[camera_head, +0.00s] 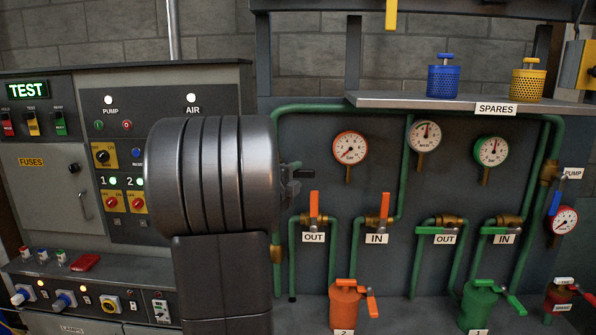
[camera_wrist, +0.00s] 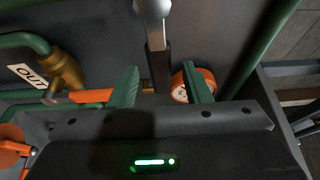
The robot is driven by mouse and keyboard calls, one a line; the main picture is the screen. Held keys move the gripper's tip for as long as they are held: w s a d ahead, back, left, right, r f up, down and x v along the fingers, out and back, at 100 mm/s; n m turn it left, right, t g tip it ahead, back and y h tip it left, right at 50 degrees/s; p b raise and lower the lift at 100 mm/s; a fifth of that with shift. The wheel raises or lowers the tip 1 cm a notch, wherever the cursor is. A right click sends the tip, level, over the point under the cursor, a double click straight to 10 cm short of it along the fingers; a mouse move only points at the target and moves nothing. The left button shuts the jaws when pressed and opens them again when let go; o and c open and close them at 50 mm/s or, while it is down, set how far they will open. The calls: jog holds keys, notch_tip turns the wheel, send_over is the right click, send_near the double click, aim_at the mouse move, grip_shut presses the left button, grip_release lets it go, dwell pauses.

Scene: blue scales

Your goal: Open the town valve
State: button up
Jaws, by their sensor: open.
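In the wrist view my gripper (camera_wrist: 162,80) is open, with one green finger on each side. A lever (camera_wrist: 152,30) with a pale rounded end and a dark grip lies between the fingers, apparently not clamped. No label on this lever is readable, so I cannot tell for sure that it is the town valve. In the head view my grey arm covers the middle left of the panel, and a dark part of my gripper (camera_head: 299,173) shows at its right edge. No label reading town is visible.
A brass valve with an orange lever (camera_wrist: 90,96) and an OUT label (camera_wrist: 28,75) is left of my gripper. An orange-rimmed gauge (camera_wrist: 179,86) sits behind the right finger. Green pipes (camera_head: 408,200), several valves, and orange (camera_head: 345,305) and green (camera_head: 478,305) canisters stand to the right.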

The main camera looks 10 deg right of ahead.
jog(key=shift+x, duration=1.4)
jog(key=shift+s, duration=0.15)
grip_shut()
